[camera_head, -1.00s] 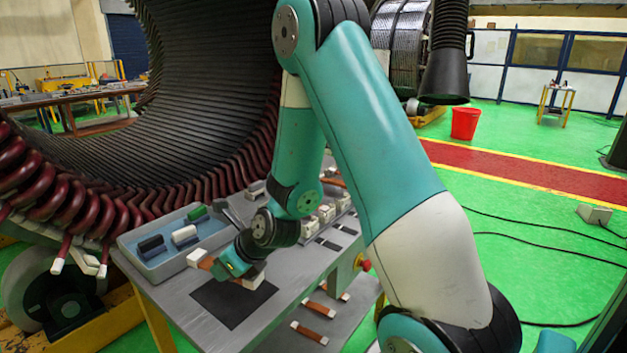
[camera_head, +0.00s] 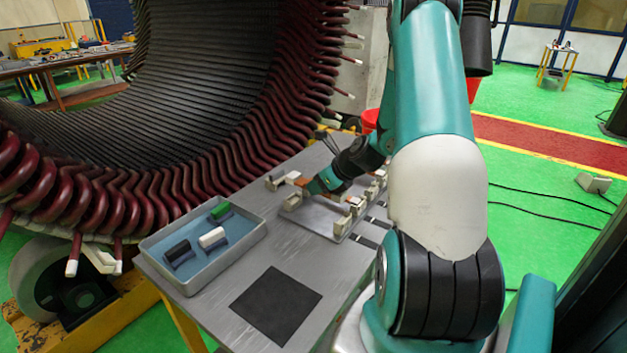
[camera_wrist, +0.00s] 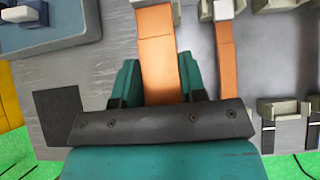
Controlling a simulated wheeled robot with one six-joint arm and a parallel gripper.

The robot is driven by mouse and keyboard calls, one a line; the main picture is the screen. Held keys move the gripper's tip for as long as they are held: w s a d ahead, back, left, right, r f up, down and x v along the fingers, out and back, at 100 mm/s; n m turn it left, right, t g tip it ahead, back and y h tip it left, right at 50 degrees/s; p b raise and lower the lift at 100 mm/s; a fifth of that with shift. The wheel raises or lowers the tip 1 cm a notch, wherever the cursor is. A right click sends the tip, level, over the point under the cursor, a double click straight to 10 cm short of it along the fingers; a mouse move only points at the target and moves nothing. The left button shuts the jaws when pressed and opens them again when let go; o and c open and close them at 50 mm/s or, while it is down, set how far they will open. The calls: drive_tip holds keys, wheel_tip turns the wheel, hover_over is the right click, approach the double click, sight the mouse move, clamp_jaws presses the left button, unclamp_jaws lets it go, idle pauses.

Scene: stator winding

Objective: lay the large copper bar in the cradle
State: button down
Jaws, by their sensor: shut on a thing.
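The large copper bar (camera_wrist: 157,52) runs between the two teal fingers of my gripper (camera_wrist: 158,78) in the wrist view. My gripper is shut on it. In the head view, my gripper (camera_head: 314,187) is low over the grey fixture, and a white-tipped end of the bar (camera_head: 293,177) shows left of it. The cradle has pale blocks, one at its near end (camera_head: 342,225) and others around my gripper. I cannot tell whether the bar touches the cradle, as my gripper hides the contact. A narrower copper bar (camera_wrist: 226,62) lies right of the large one.
A blue-grey tray (camera_head: 199,270) with black, white and green pieces stands left on the bench. The dark square mat (camera_head: 276,304) is bare. The large stator (camera_head: 180,150) curves close behind the bench. Black strips (camera_head: 362,241) lie near the bench's right edge.

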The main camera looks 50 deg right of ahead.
drive_tip(key=shift+d+f+b, duration=0.1)
drive_tip(key=shift+f+b, duration=1.15)
drive_tip(key=shift+f, duration=0.15)
drive_tip(key=shift+f+b, duration=0.9)
drive_tip(key=shift+f, duration=1.05)
drive_tip(key=c, duration=0.6)
unclamp_jaws()
drive_tip(key=shift+s, duration=0.1)
drive_tip(key=v, duration=1.7)
drive_tip(key=shift+r+b, duration=0.15)
drive_tip(key=shift+b, duration=0.2)
